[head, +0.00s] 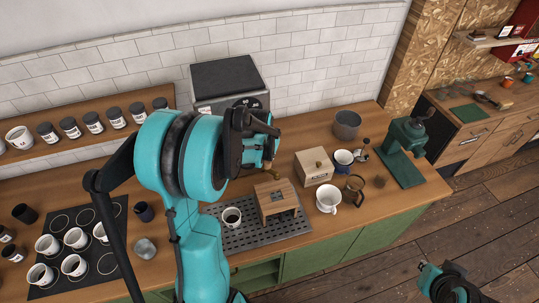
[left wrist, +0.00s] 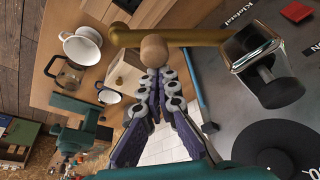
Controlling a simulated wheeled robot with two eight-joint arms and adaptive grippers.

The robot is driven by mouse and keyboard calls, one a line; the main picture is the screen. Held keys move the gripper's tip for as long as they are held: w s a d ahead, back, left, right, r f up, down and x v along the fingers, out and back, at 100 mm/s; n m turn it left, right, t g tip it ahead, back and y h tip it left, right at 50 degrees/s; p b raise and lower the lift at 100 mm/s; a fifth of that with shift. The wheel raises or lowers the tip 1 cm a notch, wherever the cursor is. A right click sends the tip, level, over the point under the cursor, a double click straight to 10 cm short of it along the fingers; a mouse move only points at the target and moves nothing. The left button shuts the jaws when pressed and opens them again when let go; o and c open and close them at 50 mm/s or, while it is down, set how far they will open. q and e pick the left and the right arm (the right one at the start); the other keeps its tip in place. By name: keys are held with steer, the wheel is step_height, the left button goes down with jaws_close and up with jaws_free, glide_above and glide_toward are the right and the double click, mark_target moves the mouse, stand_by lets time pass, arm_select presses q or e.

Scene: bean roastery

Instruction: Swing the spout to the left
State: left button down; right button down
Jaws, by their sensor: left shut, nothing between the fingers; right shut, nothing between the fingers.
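The brass spout (left wrist: 195,37) runs across the top of the left wrist view, with a round wooden knob (left wrist: 154,48) in front of it. It shows in the head view as a small brass piece (head: 268,172) below my left wrist. My left gripper (left wrist: 158,76) is shut and empty, its fingertips together right at the knob. I cannot tell whether they touch it. In the head view my left arm hides the left fingers and much of the machine (head: 228,78). My right gripper (head: 455,291) is at the bottom right, shut and empty, over the floor.
A slotted tray (head: 265,233) below the arm carries a cup (head: 231,217) and a wooden stand (head: 276,199). To the right are a wooden box (head: 313,166), a white pot (head: 327,198), a glass jug (head: 354,190) and a green grinder (head: 406,137). Several mugs stand left on a black mat (head: 110,262).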

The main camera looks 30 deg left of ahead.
mark_target(265, 170)
arm_select(q)
steer(key=shift+s, duration=0.25)
steer(key=shift+s+f+m+h+b, duration=0.1)
steer(key=shift+s+m+h+b, duration=0.3)
steer(key=shift+s+m+b, duration=0.5)
steer(key=s+m+b, duration=0.1)
steer(key=s+m, duration=0.1)
steer(key=m, duration=0.1)
steer(key=shift+s+a+h, duration=0.15)
steer(key=shift+s+h, duration=0.15)
steer(key=shift+h, duration=0.1)
steer(key=s+a+m+g+h+b, duration=0.1)
steer(key=s+a+m+h+b, duration=0.1)
steer(key=s+a+m+b, duration=0.2)
steer(key=s+a+m, duration=0.2)
steer(key=s+m, duration=0.1)
steer(key=shift+a, duration=0.3)
steer(key=shift+s, duration=0.1)
